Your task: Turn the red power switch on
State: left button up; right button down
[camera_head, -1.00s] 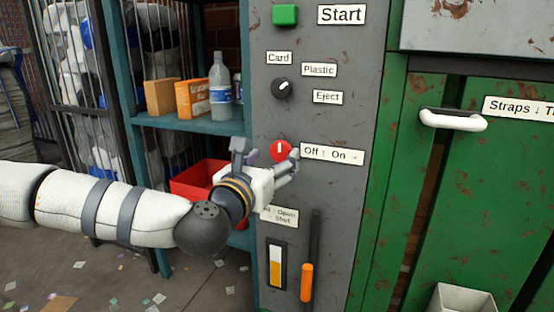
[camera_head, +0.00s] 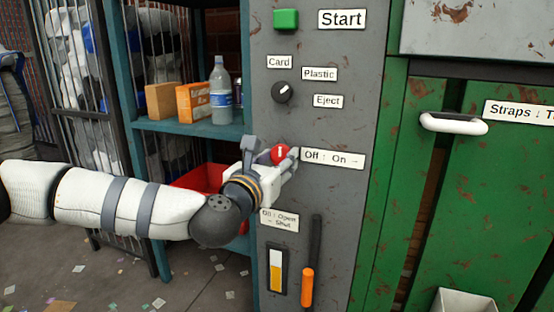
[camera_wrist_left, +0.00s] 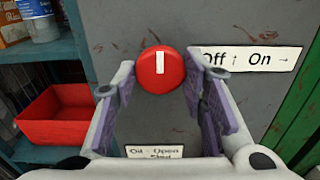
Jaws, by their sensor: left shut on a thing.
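The red power switch (camera_head: 279,154) is a round knob on the grey panel (camera_head: 345,75). It also shows in the left wrist view (camera_wrist_left: 160,70), where its white mark stands vertical. The label beside it (camera_head: 333,158) reads "Off ↑ On →", so the mark matches the Off direction. My left gripper (camera_head: 271,153) is at the knob, one finger on each side, shut on it. The left finger covers little of the knob. My right gripper is not in view.
Above are a black selector knob (camera_head: 282,92) and a green Start button (camera_head: 286,18). Below is an orange-handled lever (camera_head: 307,285). A shelf (camera_head: 190,124) with a bottle (camera_head: 220,92) and a red bin (camera_wrist_left: 60,117) stands left. A green door (camera_head: 465,200) is at right.

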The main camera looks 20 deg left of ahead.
pick_arm(q)
jog(key=shift+m, duration=0.3)
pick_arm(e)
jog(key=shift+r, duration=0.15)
pick_arm(q)
jog(key=m+p, duration=0.2)
jog(key=m, duration=0.1)
jog(key=shift+r+m, duration=0.15)
jog(key=shift+m, duration=0.25)
jog(key=m+p, duration=0.2)
jog(key=m, duration=0.2)
jog(key=shift+m+p, duration=0.3)
jog(key=shift+p, duration=0.05)
jog(key=m+p, duration=0.2)
jog(key=m, duration=0.2)
jog(key=shift+p, duration=0.3)
jog(key=shift+m+p, duration=1.1)
jog(key=shift+m, duration=1.2)
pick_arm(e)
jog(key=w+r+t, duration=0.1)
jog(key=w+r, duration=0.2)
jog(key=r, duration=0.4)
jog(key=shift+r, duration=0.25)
pick_arm(q)
jog(key=shift+f, duration=0.2)
jog(key=o, duration=1.2)
jog(key=shift+s, duration=0.1)
